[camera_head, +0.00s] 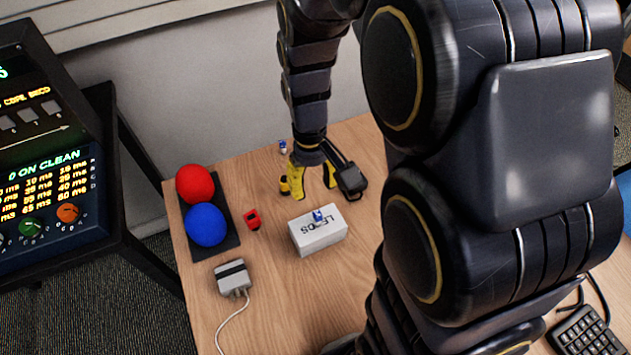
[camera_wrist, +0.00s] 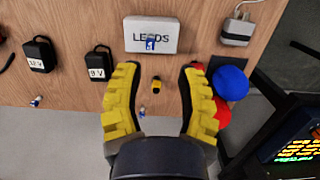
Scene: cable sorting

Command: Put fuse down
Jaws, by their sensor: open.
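Small blue-and-white pieces look like fuses, though I cannot tell which one the task means. One piece (camera_head: 319,215) sits on top of the white LEEDS box (camera_head: 317,240); it also shows in the wrist view (camera_wrist: 149,43). Another (camera_head: 283,146) lies near the back edge of the table. In the wrist view, one (camera_wrist: 142,112) shows between my fingers and one (camera_wrist: 36,101) lies at the left. My yellow-fingered gripper (camera_head: 315,190) is open behind the box, with no piece held. In the wrist view, a small yellow-and-black item (camera_wrist: 156,84) shows between the fingertips.
A red ball (camera_head: 195,184) and a blue ball (camera_head: 206,224) rest on a dark mat (camera_head: 229,237) at left. A small red item (camera_head: 252,219) and a grey adapter (camera_head: 232,277) are nearby. Black adapters (camera_wrist: 39,54) (camera_wrist: 98,64) lie at left in the wrist view.

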